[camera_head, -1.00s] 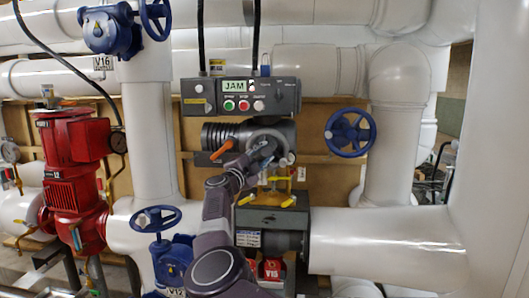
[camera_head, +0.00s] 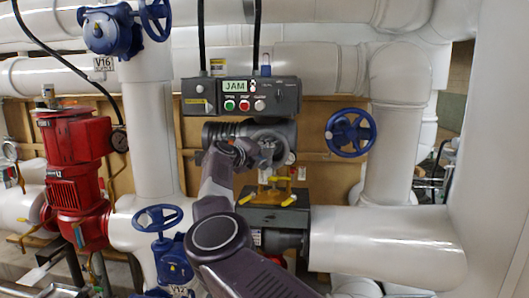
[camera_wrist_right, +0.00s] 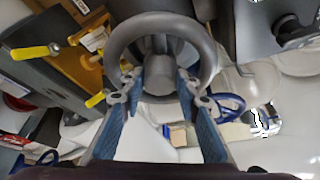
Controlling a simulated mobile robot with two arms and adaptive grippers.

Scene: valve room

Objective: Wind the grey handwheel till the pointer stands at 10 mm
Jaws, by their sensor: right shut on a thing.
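The grey handwheel (camera_head: 270,138) is on the grey actuator below the control box, partly hidden by my right gripper. In the right wrist view its rim (camera_wrist_right: 163,18) and hub show large and close. My right gripper (camera_head: 255,152) is at the wheel; in the wrist view its two blue-padded fingers (camera_wrist_right: 158,88) reach to the lower part of the wheel and are shut on it. A pointer and its mm scale cannot be made out. My left gripper is not in view.
The control box (camera_head: 248,97) above has a display reading JAM. A blue handwheel (camera_head: 350,132) is to the right, and another (camera_head: 158,218) stands at lower left. A yellow bracket (camera_head: 275,190) sits below the wheel. A red pump (camera_head: 75,150) is at far left.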

